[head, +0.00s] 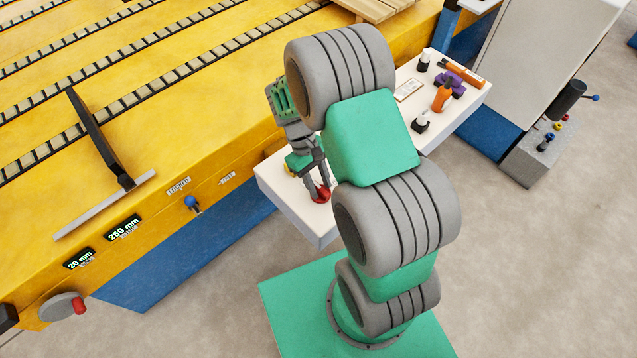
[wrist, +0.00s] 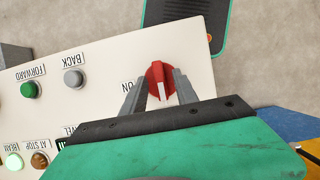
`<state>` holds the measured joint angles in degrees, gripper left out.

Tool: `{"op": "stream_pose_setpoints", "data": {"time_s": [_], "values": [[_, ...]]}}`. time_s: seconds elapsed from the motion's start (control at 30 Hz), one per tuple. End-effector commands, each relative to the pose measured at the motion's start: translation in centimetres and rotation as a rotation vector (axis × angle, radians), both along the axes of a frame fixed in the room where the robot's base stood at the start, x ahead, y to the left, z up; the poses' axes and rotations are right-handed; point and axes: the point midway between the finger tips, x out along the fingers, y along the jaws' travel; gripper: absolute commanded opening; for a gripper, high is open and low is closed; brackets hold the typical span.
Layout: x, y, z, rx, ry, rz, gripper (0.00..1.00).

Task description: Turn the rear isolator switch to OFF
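The red isolator switch (wrist: 158,78) is a round knob with a white pointer mark on the pale panel (wrist: 105,60). In the wrist view the mark points down the picture, towards my gripper. The label ON stands left of the knob, upside down; no OFF label shows. My gripper (wrist: 161,84) is open, with one finger on each side of the knob. Whether either finger touches it I cannot tell. In the head view my gripper (head: 316,178) is down at the red knob (head: 322,195), near the front edge of the white panel top.
The panel also carries a green FORWARD button (wrist: 29,90), a grey BACK button (wrist: 73,79) and lit buttons. Behind my arm are an orange bottle (head: 441,98) and small tools. The yellow machine (head: 150,150) is on the left.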

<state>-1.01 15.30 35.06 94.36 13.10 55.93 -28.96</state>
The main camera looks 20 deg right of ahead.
Motion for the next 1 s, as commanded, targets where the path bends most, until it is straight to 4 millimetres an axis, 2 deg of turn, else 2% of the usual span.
{"op": "stream_pose_setpoints", "data": {"time_s": [0.13,0.3,0.43,0.87,1.0], "values": [[0.8,0.3,1.7,0.0,-0.004,0.002,0.35],[2.1,0.9,5.0,0.0,-0.006,0.002,0.35],[2.7,1.1,6.7,0.0,-0.003,0.003,0.35],[2.8,1.1,7.2,0.0,-0.002,0.001,0.35],[3.2,1.1,7.0,-0.035,-0.03,-0.083,0.35]]}}
